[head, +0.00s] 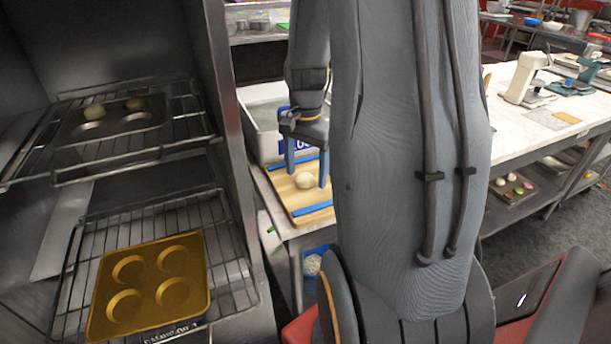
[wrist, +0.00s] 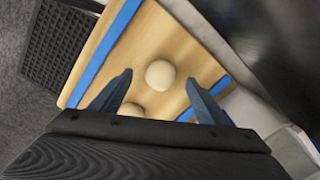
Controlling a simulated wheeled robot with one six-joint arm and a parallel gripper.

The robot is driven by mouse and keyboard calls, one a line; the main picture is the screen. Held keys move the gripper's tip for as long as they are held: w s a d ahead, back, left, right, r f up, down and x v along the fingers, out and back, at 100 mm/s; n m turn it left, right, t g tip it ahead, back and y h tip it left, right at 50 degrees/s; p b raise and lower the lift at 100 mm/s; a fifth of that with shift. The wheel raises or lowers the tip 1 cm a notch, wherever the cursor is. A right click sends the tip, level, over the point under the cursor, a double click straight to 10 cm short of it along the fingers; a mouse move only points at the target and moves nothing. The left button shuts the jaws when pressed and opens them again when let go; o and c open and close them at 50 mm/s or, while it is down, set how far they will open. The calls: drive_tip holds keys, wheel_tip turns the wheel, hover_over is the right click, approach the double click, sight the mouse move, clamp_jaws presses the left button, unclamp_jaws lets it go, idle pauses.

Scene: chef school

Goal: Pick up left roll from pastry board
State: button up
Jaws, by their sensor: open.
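The pastry board (head: 304,204) is light wood with blue strips along two edges. It also shows in the wrist view (wrist: 150,35). One pale round roll (head: 305,181) is visible on it in the head view. I cannot tell for sure which is the left roll. My gripper (head: 306,172) is open above the board, fingers pointing down on either side of a roll. It shows no grip on either roll.
An oven rack on the left holds a tin (head: 115,124) with two dough pieces; a lower rack holds a gold four-cup tin (head: 150,284). A grey bin (head: 262,112) stands behind the board. My arm hides the middle.

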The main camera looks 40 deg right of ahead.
drive_tip(key=shift+f, duration=0.3)
drive_tip(key=shift+c, duration=0.5)
drive_tip(key=c, duration=1)
drive_tip(key=shift+c, duration=0.2)
